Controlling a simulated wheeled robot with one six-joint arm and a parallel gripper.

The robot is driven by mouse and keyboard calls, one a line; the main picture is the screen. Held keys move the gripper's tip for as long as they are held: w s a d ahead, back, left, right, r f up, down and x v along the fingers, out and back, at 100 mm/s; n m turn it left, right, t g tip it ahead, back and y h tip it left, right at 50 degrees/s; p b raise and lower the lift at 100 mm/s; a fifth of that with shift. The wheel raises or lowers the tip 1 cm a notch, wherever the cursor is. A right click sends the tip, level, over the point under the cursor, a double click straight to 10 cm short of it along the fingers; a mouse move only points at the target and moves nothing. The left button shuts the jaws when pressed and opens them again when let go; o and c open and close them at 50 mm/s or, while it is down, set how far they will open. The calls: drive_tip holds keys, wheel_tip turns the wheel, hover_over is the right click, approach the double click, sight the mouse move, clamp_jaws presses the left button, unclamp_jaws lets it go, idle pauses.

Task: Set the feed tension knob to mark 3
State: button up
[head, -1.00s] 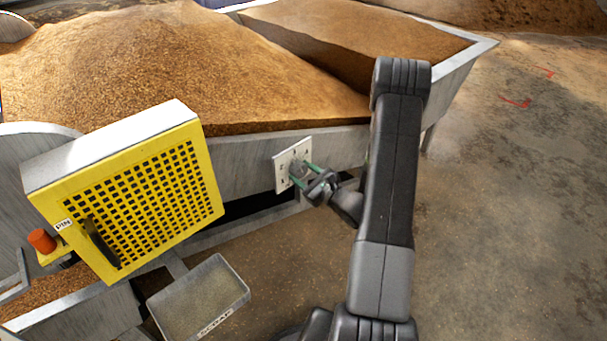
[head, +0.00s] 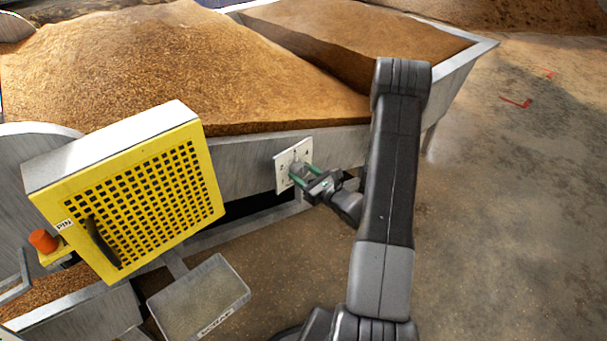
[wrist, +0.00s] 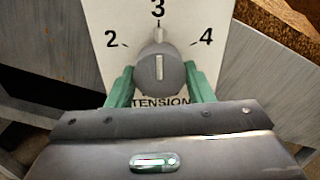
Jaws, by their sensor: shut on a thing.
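The grey tension knob (wrist: 160,70) shows in the wrist view on a white dial plate (wrist: 105,30) with marks 2, 3 and 4 and the word TENSION. The pale line on the knob points straight up, towards mark 3 (wrist: 158,9). My gripper (wrist: 160,88) has its green fingers on the left and right sides of the knob and is shut on it. In the head view the plate (head: 280,178) is fixed to the trough's side wall, and my gripper (head: 300,174) reaches it from the right. Most of the knob is hidden there by the fingers.
A yellow mesh guard (head: 140,205) with a black handle stands left of the plate, with an orange knob (head: 43,240) by a PIN label. A scrap tray (head: 240,297) sits below it. Grain (head: 190,65) fills the trough above.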

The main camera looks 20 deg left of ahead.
drive_tip(key=o, duration=1)
drive_tip(key=p+v, duration=0.1)
drive_tip(key=v, duration=1.3)
drive_tip(key=shift+p, duration=0.35)
drive_tip(key=b+x, duration=0.1)
drive_tip(key=x, duration=1.3)
drive_tip(key=shift+b, duration=0.35)
drive_tip(key=shift+d, duration=0.1)
